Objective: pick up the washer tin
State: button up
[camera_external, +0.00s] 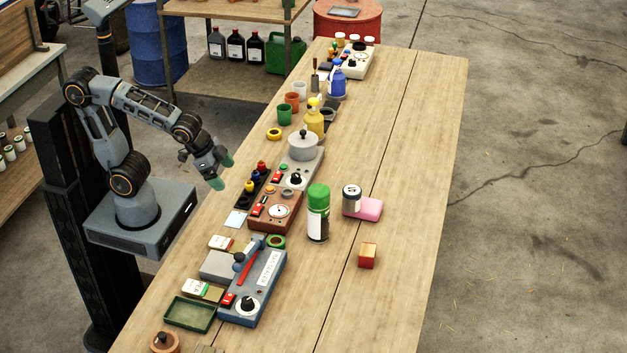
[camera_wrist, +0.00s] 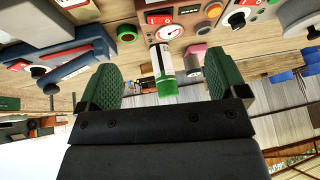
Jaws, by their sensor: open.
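A small tin with a pale label and a dark band (camera_external: 351,198) stands on or against a pink block (camera_external: 370,209), right of a green-capped canister (camera_external: 318,213). I take it to be the washer tin, but its label is too small to read. My gripper (camera_external: 221,171) is open and empty, above the left edge of the table and well left of the tin. In the wrist view, which looks upside down, the canister (camera_wrist: 163,72) shows between the green finger pads. The pink block (camera_wrist: 197,51) and part of the tin (camera_wrist: 193,72) show just right of it.
A red control box (camera_external: 275,212), a blue control box (camera_external: 255,290) and a grey pot (camera_external: 302,147) stand between my gripper and the table's middle. A red-and-wood cube (camera_external: 367,255) lies nearer. The table's right side (camera_external: 420,130) is clear.

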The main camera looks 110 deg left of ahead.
jog(key=w+a+r+t+y, duration=0.1)
jog(key=w+a+t, duration=0.1)
jog(key=w+a, duration=0.4)
jog(key=w+a+t+y, duration=0.15)
jog(key=w+a, duration=0.25)
jog(key=w, duration=0.5)
jog(key=m+t+h+p, duration=0.1)
jog(key=m+t+h, duration=0.1)
jog(key=t+h, duration=0.25)
send_near(351, 189)
jog(key=shift+h, duration=0.4)
jog(key=x, duration=1)
jog(key=shift+w+a+f+p, duration=0.15)
jog(key=shift+w+a+p, duration=0.05)
jog(key=shift+p, duration=0.2)
jog(key=c, duration=1.1)
jog(key=shift+c, duration=0.2)
